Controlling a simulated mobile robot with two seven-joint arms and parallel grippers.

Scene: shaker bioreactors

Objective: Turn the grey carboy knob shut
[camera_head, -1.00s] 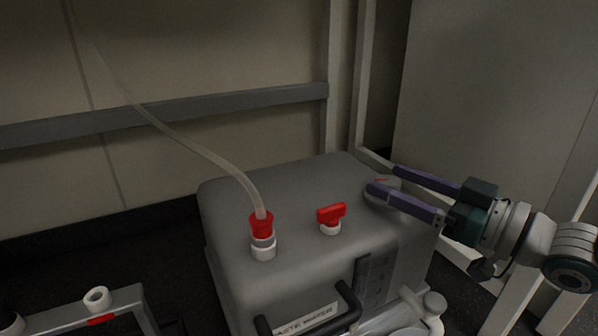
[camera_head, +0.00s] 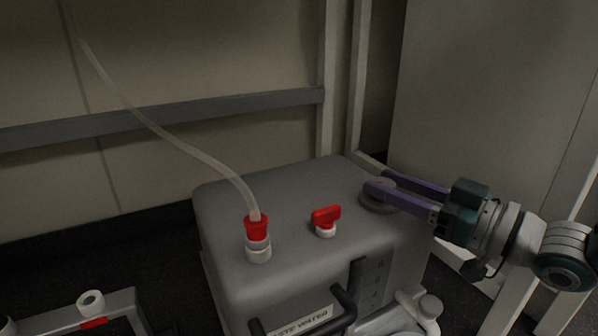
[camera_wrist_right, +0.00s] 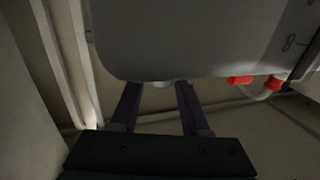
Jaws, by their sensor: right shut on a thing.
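The grey carboy (camera_head: 285,215) stands on the floor, with its grey round knob (camera_head: 375,205) on top near the right back corner. My right gripper (camera_head: 374,182) comes in from the right, its purple fingers low over the top and shut on the knob, one on the near side and one on the far side. The near finger hides part of the knob. In the right wrist view, the two fingers (camera_wrist_right: 158,95) reach toward the carboy (camera_wrist_right: 190,40), with a small pale part between their tips. My left gripper is not in view.
A red-handled valve (camera_head: 325,218) stands left of the knob on the carboy top. A red and white fitting (camera_head: 257,235) with a clear tube (camera_head: 190,150) is farther left. A black handle (camera_head: 345,305) is at the front. A pale frame post (camera_head: 330,80) stands behind.

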